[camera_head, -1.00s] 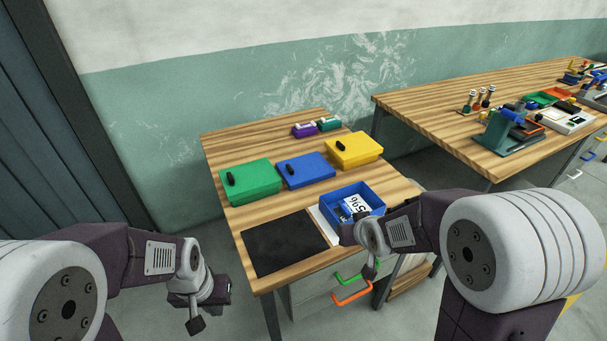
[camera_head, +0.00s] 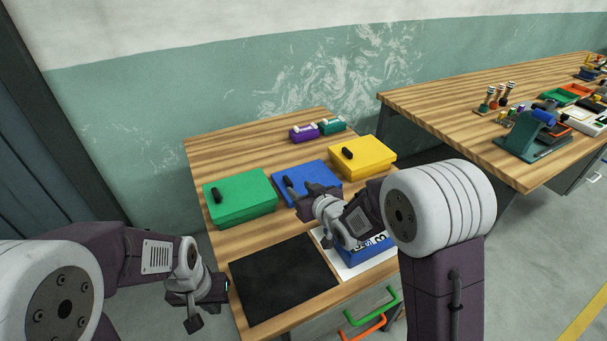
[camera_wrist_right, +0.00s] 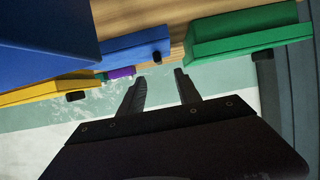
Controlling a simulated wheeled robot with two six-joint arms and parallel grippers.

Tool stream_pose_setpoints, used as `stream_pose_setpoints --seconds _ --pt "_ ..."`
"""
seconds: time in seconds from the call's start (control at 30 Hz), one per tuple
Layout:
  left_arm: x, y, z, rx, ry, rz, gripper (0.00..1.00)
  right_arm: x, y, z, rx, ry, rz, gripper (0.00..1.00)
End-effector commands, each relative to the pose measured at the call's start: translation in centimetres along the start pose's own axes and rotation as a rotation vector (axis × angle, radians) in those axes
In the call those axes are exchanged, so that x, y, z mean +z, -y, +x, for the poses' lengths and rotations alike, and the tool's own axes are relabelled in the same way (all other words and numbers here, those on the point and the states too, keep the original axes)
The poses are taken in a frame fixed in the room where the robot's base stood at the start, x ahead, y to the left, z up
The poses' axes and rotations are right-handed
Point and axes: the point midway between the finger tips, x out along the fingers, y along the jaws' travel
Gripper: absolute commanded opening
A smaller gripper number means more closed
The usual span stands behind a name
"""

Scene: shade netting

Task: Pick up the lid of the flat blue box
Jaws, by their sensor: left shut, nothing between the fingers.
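The flat blue box (camera_head: 292,172) sits closed on the wooden table between a green box and a yellow box. Its lid has a black handle, partly hidden by my right gripper (camera_head: 308,188) in the head view. My left gripper (camera_head: 210,292) is shut and empty, left of the table's front edge.
A green box (camera_head: 240,196) and a yellow box (camera_head: 364,154) flank the blue one. An open blue box (camera_head: 373,250) is partly hidden under my right arm. A black mat (camera_head: 283,277) lies in front. Small purple (camera_head: 302,133) and teal (camera_head: 332,125) items stand behind.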

Motion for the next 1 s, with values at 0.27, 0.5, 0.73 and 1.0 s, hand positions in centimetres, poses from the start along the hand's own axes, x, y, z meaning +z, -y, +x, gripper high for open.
stream_pose_setpoints --seconds 0.27,0.5,0.73,1.0 --pt "0.0 0.0 0.0 0.0 0.0 0.0 0.0 0.1 0.0 3.6 0.0 0.001 0.0 0.4" --pt "0.0 0.0 -0.1 0.0 0.0 0.0 0.0 0.3 -0.3 5.7 0.0 0.002 0.0 0.4" --pt "0.0 0.0 -0.1 0.0 0.0 0.0 0.0 0.3 -0.4 8.9 0.001 0.001 0.0 0.4" --pt "0.0 0.0 -0.1 0.0 0.0 0.0 0.0 0.3 -0.4 9.0 0.001 0.001 0.001 0.23"
